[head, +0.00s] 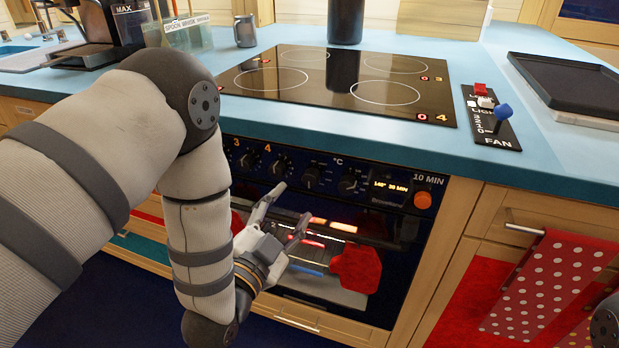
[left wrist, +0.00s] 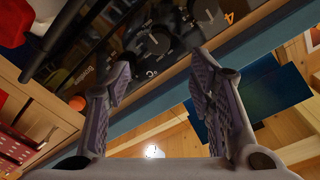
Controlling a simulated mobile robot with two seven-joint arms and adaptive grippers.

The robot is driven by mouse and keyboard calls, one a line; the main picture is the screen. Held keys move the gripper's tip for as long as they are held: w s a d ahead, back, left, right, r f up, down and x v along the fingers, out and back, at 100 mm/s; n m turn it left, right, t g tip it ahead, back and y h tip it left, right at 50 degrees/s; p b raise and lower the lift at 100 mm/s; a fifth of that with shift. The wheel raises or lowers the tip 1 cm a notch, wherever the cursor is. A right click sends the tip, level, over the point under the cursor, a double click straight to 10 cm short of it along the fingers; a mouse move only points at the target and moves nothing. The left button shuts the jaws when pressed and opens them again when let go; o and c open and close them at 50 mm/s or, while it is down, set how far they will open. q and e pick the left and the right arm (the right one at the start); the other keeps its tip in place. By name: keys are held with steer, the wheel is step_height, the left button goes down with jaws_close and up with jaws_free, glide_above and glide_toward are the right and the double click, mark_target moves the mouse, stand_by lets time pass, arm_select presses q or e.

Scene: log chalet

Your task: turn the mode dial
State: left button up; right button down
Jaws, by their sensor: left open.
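The oven's control panel has a row of dark round dials below the blue counter edge. The dial left of the °C mark (head: 313,177) and the one right of it (head: 348,184) carry no mode wording I can read, so I cannot tell which is the mode dial. My left gripper (head: 294,203) is open and empty, in front of the oven just below these dials, fingers pointing up toward the panel. The left wrist view shows a dial (left wrist: 158,41) beyond and between the open fingers (left wrist: 160,82), apart from them. My right gripper is out of view.
The oven door (head: 325,265) with a lit interior lies behind my gripper. A display (head: 389,187) and an orange button (head: 423,200) sit right of the dials. The cooktop (head: 330,85) is above. A dotted towel (head: 550,280) hangs at the right.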

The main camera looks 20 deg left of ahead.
mark_target(309, 180)
arm_select(q)
steer(key=w, duration=0.9)
steer(key=shift+w+d+f+b, duration=0.1)
steer(key=shift+w+d+b, duration=0.15)
steer(key=shift+d+b, duration=0.15)
steer(key=shift+c, duration=0.6)
steer(key=c, duration=1)
